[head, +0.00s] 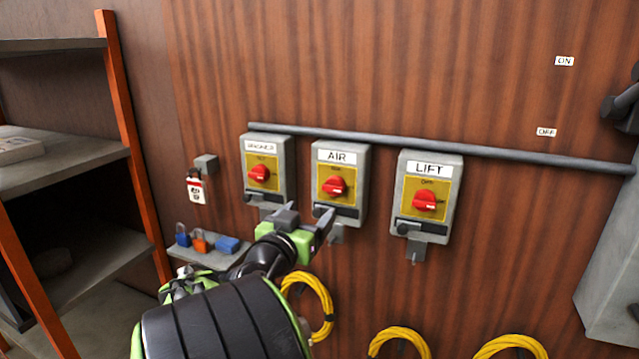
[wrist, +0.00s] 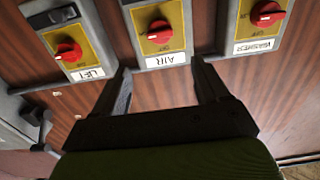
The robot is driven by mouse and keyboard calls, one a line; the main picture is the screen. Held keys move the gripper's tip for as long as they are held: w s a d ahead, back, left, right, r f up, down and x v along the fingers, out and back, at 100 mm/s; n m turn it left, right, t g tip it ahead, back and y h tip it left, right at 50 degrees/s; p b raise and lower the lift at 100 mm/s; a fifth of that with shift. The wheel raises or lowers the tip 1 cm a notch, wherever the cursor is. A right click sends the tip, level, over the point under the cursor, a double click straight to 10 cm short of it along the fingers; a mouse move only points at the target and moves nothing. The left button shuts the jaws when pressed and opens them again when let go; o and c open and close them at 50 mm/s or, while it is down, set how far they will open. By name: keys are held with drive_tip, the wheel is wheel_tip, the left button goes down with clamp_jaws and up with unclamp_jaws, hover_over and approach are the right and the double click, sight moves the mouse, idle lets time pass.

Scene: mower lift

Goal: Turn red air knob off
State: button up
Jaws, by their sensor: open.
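The red AIR knob (head: 334,186) sits on a yellow plate on the grey AIR box, the middle of three wall switch boxes. In the wrist view, which is turned upside down, the AIR knob (wrist: 159,32) is beyond my fingertips, roughly centred between them. My gripper (head: 308,214) is open and empty, below and slightly left of the knob in the head view. In the wrist view my gripper (wrist: 161,68) has its two fingers apart, near the AIR label, with nothing between them. The knob's exact setting is too small to read.
The WASHER box (head: 265,166) is left of AIR and the LIFT box (head: 430,190) right, each with a red knob. A grey pipe (head: 480,150) runs above. Padlocks (head: 200,243) sit on a small shelf. Yellow hoses (head: 312,300) hang below. A shelving rack (head: 135,140) stands left.

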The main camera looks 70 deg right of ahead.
sight(331, 188)
drive_tip(key=d+p, duration=0.1)
drive_tip(key=d, duration=0.3)
drive_tip(key=d+p, duration=0.2)
drive_tip(key=d, duration=0.2)
drive_tip(key=s+d+p, duration=0.1)
drive_tip(key=d+p, duration=0.1)
drive_tip(key=d, duration=0.2)
drive_tip(key=shift+s+d+r, duration=0.1)
drive_tip(key=shift+r, duration=0.1)
drive_tip(key=shift+d+f, duration=0.2)
drive_tip(key=shift+d, duration=0.3)
drive_tip(key=shift+a, duration=0.1)
drive_tip(key=shift+c, duration=0.9)
drive_tip(key=c, duration=0.8)
